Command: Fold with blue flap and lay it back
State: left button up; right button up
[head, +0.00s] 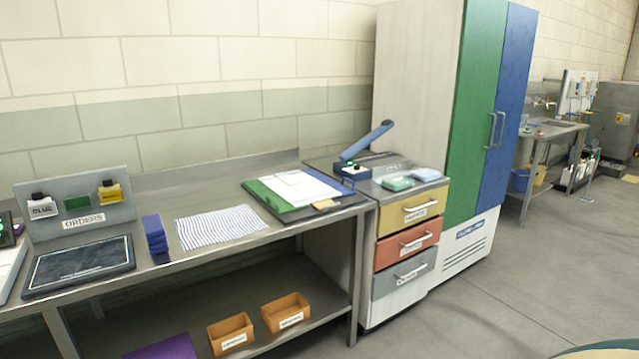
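A dark folding board (290,217) lies on the right part of the steel bench. Its green flap (264,196) shows along the left side. Its blue flap (327,180) shows as a narrow strip along the right side, and both look flat. A white sheet or cloth (295,188) lies over the middle and hides much of the board. A small tan tab (325,204) is at the board's front edge. A blue-and-white striped cloth (220,226) lies flat on the bench to the left. Neither gripper is in view.
A raised blue lever press (352,168) stands on the drawer cabinet at right. Two orange bins (286,312) sit on the lower shelf.

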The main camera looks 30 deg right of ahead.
aim_at(346, 192)
jog(key=z, duration=0.6)
jog(key=i+l+z, duration=0.15)
jog(key=i+z, duration=0.55)
jog(key=i, duration=0.15)
jog(key=i+j+z, duration=0.1)
jog(key=i+z, duration=0.25)
jog(key=i, duration=0.05)
